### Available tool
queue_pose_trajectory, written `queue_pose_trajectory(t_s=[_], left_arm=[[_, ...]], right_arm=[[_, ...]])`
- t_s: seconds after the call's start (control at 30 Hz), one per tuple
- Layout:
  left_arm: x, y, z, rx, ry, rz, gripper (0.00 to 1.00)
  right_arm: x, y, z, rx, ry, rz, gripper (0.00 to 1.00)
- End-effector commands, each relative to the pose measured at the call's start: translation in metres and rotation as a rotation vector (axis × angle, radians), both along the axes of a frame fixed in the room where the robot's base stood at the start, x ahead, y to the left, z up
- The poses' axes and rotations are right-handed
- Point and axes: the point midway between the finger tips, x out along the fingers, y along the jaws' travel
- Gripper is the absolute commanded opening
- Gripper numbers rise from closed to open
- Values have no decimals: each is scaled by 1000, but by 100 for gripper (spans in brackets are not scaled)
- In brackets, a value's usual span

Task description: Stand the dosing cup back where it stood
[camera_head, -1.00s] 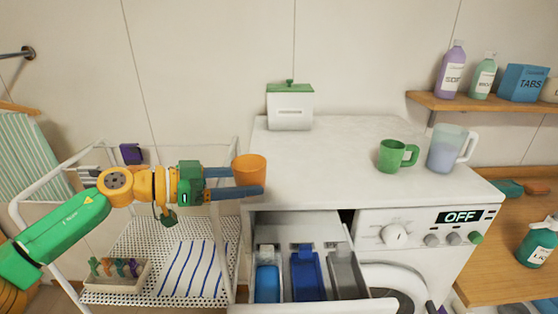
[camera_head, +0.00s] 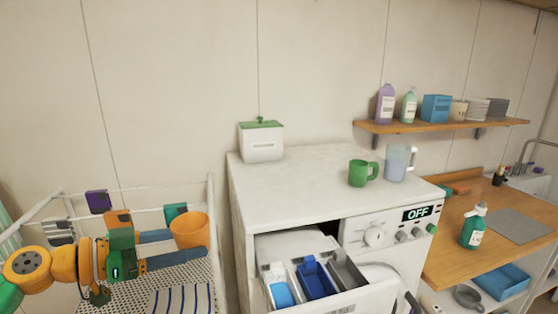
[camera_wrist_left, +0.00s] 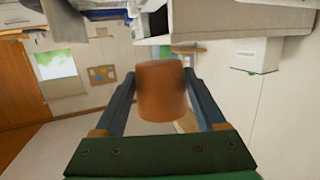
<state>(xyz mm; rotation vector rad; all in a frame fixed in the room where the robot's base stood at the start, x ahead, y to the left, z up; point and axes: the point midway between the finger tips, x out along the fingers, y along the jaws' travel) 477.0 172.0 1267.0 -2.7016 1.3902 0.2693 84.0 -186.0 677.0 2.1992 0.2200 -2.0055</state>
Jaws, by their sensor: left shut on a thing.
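The orange dosing cup (camera_head: 189,227) is in my left gripper (camera_head: 188,246), with one finger on each side of it. The cup is upright in the head view, held in the air to the left of the white washing machine (camera_head: 310,190) and beside the drying rack. In the left wrist view the cup (camera_wrist_left: 163,92) sits between the two fingers. The washing machine's top has free surface around a green mug (camera_head: 358,175), a clear jug (camera_head: 396,165) and a white box with a green lid (camera_head: 262,143). My right gripper is not in view.
The detergent drawer (camera_head: 350,300) is pulled out, with blue and grey compartments. A wall shelf (camera_head: 445,125) holds bottles and boxes. A wooden counter (camera_head: 460,255) on the right carries a green bottle (camera_head: 473,228). The front left part of the machine top is clear.

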Motion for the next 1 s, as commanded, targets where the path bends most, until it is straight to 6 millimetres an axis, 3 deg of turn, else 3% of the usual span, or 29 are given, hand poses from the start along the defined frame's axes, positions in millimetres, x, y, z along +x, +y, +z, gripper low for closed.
queue_pose_trajectory(t_s=[0.27, 0.57, 0.77, 1.0], left_arm=[[-24, -36, -33, -3, 4, -112, 8], [-75, -74, -80, -3, 4, -236, 8], [-114, -68, -115, 1, 9, -205, 8], [-147, -38, -152, -4, 7, -79, 8]], right_arm=[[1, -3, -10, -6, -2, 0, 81], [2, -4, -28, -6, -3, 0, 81], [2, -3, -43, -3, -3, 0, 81], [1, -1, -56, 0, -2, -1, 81]])
